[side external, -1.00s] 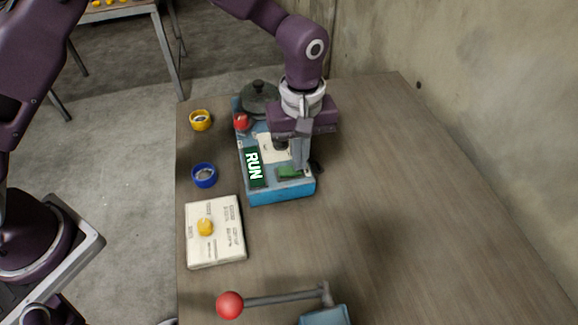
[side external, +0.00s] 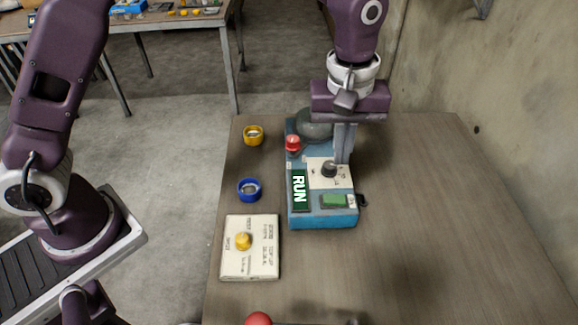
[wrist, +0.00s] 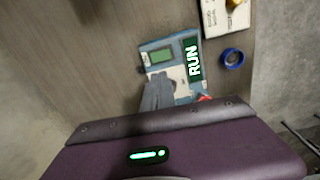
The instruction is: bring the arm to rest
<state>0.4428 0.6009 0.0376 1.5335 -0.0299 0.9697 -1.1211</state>
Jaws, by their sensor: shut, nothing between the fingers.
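My gripper (side external: 343,160) points down at the blue control box (side external: 325,222), with its fingers together and nothing between them. In the side view the fingertips show just behind and right of the black dial (side external: 329,169); the exact height is hard to tell. In the wrist view my gripper (wrist: 157,88) overlaps the near part of the box. The box has a lit display reading RUN (side external: 299,188), a red button (side external: 293,143), a green panel (side external: 335,200) and a grey rounded lid (side external: 314,127) at the back, partly hidden by my gripper.
A yellow ring (side external: 253,135), a blue ring (side external: 249,189) and a printed pad (side external: 263,264) with a yellow knob (side external: 243,241) lie left of the box. A red ball (side external: 257,318) shows at the bottom edge. The table (side external: 430,230) is clear on the right; a wall stands beyond.

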